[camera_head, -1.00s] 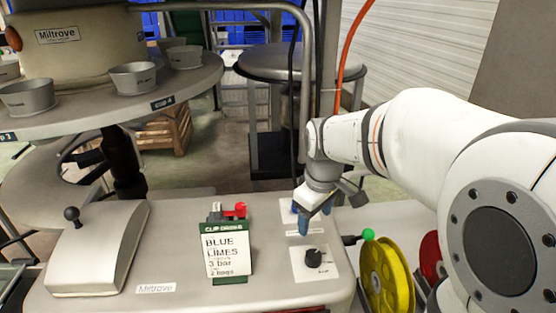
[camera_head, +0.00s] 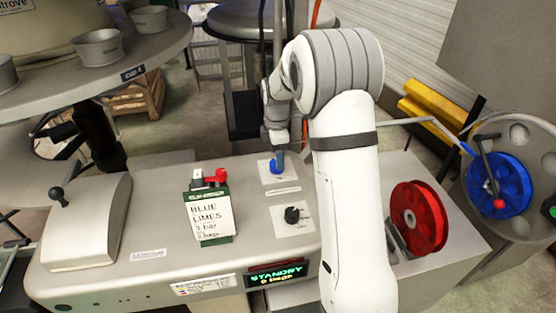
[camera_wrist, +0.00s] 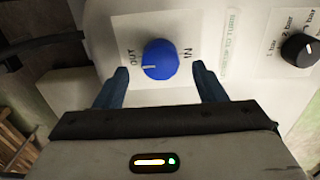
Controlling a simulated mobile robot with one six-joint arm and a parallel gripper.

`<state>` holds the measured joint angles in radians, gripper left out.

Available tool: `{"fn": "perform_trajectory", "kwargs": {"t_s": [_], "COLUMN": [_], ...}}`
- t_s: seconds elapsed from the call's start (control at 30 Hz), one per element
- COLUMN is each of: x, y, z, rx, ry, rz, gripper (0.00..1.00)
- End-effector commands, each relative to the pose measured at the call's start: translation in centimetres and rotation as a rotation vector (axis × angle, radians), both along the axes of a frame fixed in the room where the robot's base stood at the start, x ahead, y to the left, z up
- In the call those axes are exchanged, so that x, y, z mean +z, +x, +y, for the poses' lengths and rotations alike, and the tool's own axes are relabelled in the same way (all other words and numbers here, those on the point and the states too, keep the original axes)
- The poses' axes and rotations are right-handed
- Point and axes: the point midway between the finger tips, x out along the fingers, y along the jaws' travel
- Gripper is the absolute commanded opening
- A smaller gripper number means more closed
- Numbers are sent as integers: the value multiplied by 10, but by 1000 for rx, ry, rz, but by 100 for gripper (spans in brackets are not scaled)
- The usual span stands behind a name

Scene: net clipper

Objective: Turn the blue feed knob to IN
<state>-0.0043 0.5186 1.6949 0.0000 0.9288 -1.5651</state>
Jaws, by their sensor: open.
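The blue feed knob (camera_wrist: 160,59) sits on a white plate in the wrist view, with OUT printed on its left and IN on its right. Its white pointer mark is on the lower left, toward OUT. My gripper (camera_wrist: 160,70) is open, with one blue finger on each side of the knob and gaps between; I cannot tell whether the tips reach down beside it. In the head view the knob (camera_head: 276,169) shows below my wrist, partly hidden by a blue finger.
A black knob (camera_head: 292,214) sits on a second plate close by. The clip order card (camera_head: 212,217) stands to the left, with a red-handled part (camera_head: 218,175) behind it. A lit STANDBY display (camera_head: 277,274) is in front. A red reel (camera_head: 418,217) is to the right.

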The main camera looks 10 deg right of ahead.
Motion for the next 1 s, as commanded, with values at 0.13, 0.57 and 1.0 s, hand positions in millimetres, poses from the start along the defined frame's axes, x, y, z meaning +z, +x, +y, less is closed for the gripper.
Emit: {"fn": "perform_trajectory", "kwargs": {"t_s": [0.13, 0.57, 1.0], "x": [-21, -36, -36], "y": [-1, 0, 0], "z": [0, 1, 1], "rx": [0, 0, 1], "ry": [0, 0, 0], "rz": [3, -1, -1], "gripper": [64, 64, 30]}}
